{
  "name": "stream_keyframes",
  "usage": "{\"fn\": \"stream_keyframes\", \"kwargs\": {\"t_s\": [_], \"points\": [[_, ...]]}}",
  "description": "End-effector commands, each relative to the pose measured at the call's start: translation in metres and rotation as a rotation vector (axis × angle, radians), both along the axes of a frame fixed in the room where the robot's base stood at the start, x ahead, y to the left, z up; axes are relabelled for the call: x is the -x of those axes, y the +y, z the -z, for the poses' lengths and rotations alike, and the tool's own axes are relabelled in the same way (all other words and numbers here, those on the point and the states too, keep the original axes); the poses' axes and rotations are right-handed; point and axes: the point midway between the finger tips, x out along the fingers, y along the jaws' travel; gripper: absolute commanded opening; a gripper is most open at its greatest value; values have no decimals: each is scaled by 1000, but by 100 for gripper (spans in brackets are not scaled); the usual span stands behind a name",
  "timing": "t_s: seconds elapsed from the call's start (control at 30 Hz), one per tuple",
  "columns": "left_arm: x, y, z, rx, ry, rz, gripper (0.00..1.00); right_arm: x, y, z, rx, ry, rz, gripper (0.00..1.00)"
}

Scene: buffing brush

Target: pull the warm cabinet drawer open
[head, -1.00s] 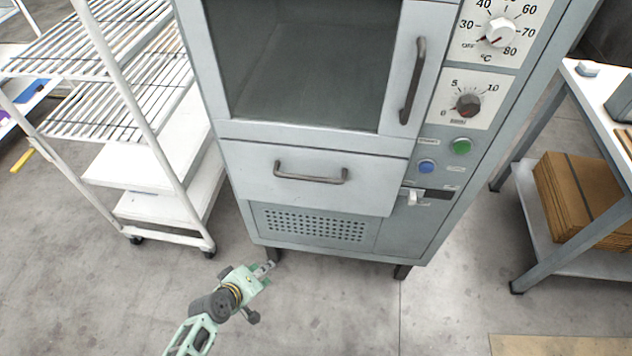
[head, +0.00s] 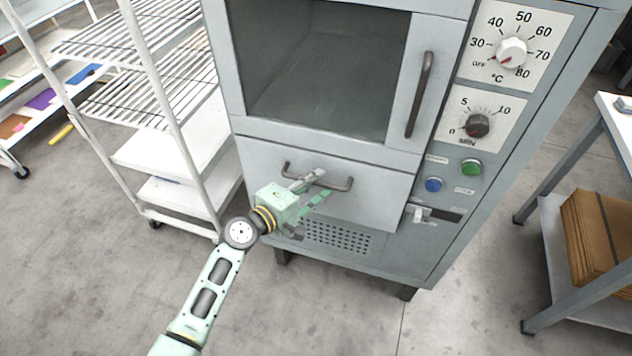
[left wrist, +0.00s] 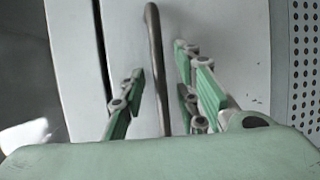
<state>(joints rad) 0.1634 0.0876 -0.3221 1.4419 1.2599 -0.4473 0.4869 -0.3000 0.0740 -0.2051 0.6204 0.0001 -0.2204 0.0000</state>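The warm cabinet (head: 375,250) stands ahead, with its drawer (head: 375,205) below the glass door. The drawer front sits against the cabinet and looks shut. Its dark bar handle (head: 338,184) runs across the front. My left gripper (head: 312,188) is at the handle, in front of the drawer, and covers part of the bar. In the left wrist view the handle (left wrist: 154,50) passes between the two spread fingers of the left gripper (left wrist: 165,95), with a gap on each side. The handle's near end is hidden behind the gripper body. My right gripper is in neither view.
A white wire rack (head: 185,140) stands close on the left of the cabinet. A table (head: 570,150) with a stack of brown cardboard (head: 598,235) on its lower shelf is at the right. The floor (head: 340,315) in front of the cabinet is clear.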

Motion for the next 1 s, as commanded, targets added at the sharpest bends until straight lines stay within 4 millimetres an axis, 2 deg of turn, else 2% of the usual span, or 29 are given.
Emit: {"fn": "stream_keyframes", "kwargs": {"t_s": [0.37,0.7,1.0], "points": [[-5,-5,1,0,0,0,29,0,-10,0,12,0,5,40],[-5,-5,1,0,0,0,0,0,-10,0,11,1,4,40],[-5,-5,1,1,1,0,0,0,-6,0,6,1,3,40]]}}
